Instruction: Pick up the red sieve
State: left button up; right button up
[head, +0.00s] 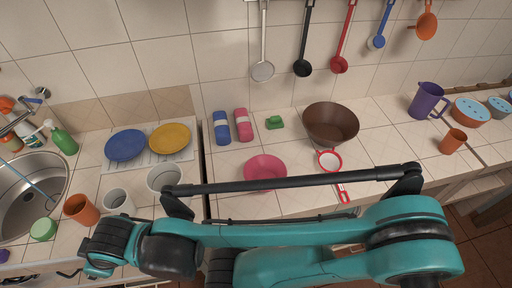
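The red sieve (330,161) lies on the tiled counter right of the middle, just in front of a large brown bowl (331,124). It has a round red rim with pale mesh inside. Its red handle points toward me, and part of it is hidden behind a black rod of my arm. The handle's end shows below the rod. The sieve's rim is close to the bowl's front; I cannot tell whether they touch. My teal arm links cross the lower part of the view. Neither gripper's fingers can be seen.
A blue bottle (221,128), a pink bottle (243,124) and a green item (274,122) stand behind. An orange cup (453,141) and purple jug (425,100) are at right. Utensils hang above. Counter right of the sieve is clear.

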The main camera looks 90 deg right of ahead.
aim_at(330, 161)
jog(key=k+z, duration=0.25)
jog(key=k, duration=0.2)
jog(key=k+l+z, duration=0.15)
jog(key=k+z, duration=0.25)
jog(key=z, duration=1.35)
